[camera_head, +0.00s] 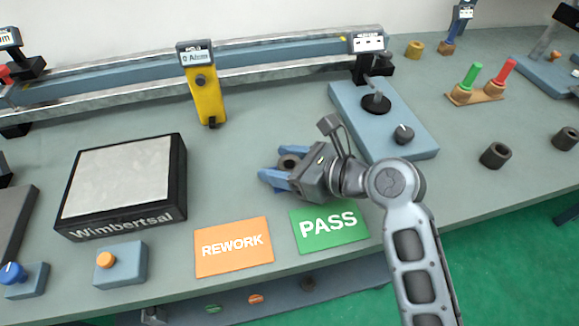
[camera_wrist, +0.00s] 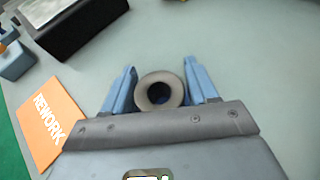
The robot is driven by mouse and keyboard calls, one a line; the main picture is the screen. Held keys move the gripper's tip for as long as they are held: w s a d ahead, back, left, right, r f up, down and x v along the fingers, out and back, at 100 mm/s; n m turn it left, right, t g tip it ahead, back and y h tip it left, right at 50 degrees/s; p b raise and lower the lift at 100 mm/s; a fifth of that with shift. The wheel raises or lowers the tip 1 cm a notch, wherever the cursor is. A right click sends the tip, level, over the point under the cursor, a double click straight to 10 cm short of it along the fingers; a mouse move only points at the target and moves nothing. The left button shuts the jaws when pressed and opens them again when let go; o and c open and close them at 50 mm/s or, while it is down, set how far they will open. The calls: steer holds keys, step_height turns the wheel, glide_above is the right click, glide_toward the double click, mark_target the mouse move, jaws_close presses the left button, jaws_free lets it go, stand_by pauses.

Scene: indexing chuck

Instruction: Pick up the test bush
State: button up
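A grey-brown bush with a round bore (camera_wrist: 160,90) stands between the blue fingers of my gripper (camera_wrist: 162,82). Its ring-shaped top faces the wrist camera. In the head view the bush (camera_head: 289,161) is partly hidden by my gripper (camera_head: 281,164), which is low over the bench, behind the PASS card. The fingers lie on either side of the bush, very near it. I cannot tell whether they touch it. The bush seems to be at bench level. Two similar dark bushes (camera_head: 495,155) stand apart at the right of the bench.
The green PASS card (camera_head: 329,225) and orange REWORK card (camera_head: 233,246) lie at the front edge. A blue fixture with a black knob (camera_head: 404,133) is right of my gripper. A black-framed plate (camera_head: 122,178) is left. The bench between plate and gripper is clear.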

steer(key=c, duration=0.9)
steer(key=shift+c, duration=0.2)
steer(key=shift+r, duration=0.15)
